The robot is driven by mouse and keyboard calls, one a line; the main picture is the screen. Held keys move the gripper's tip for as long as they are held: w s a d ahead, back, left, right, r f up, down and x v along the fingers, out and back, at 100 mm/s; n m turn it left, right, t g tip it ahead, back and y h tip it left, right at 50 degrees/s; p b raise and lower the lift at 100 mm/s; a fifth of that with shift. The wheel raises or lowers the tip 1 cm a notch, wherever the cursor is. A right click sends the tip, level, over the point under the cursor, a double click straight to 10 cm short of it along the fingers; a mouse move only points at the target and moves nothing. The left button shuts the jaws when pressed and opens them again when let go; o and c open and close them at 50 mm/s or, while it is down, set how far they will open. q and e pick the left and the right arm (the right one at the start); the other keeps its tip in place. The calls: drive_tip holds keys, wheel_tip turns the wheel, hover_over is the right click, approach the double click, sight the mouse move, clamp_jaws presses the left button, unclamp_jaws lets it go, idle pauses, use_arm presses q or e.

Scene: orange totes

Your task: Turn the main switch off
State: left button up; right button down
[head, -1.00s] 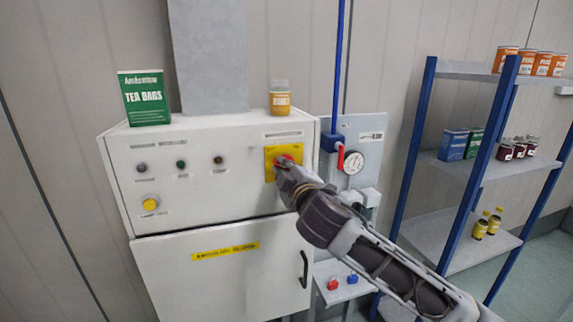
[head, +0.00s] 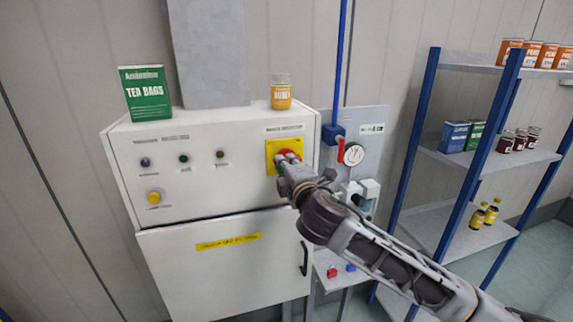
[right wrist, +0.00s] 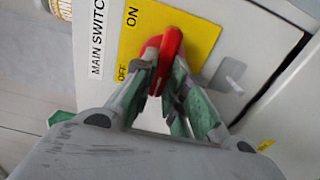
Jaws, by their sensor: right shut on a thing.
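The main switch is a red handle (head: 291,156) on a yellow plate (head: 271,150) at the upper right of the white cabinet front. In the right wrist view the red handle (right wrist: 168,52) stands out from the yellow plate (right wrist: 200,25), beside the label MAIN SWITCH, with the words ON and OFF along the plate's left edge. My right gripper (head: 284,166) is at the handle; in the right wrist view its green-padded fingers (right wrist: 166,82) are closed on it from both sides. The fingers hide part of the handle, so its exact angle is unclear. My left gripper is not seen.
The white cabinet (head: 220,190) carries a tea box (head: 146,95) and a jar (head: 281,93) on top. To its right are a blue pipe (head: 341,70) and a gauge (head: 353,153). A blue-framed shelf (head: 480,152) with goods stands at the far right.

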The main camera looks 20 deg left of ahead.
drive_tip(key=shift+f, duration=0.1)
drive_tip(key=c, duration=1.4)
unclamp_jaws()
drive_tip(key=shift+c, duration=0.2)
drive_tip(key=shift+s, duration=0.1)
drive_tip(key=v, duration=1.1)
drive_tip(key=shift+s+d, duration=0.25)
drive_tip(key=shift+d, duration=0.05)
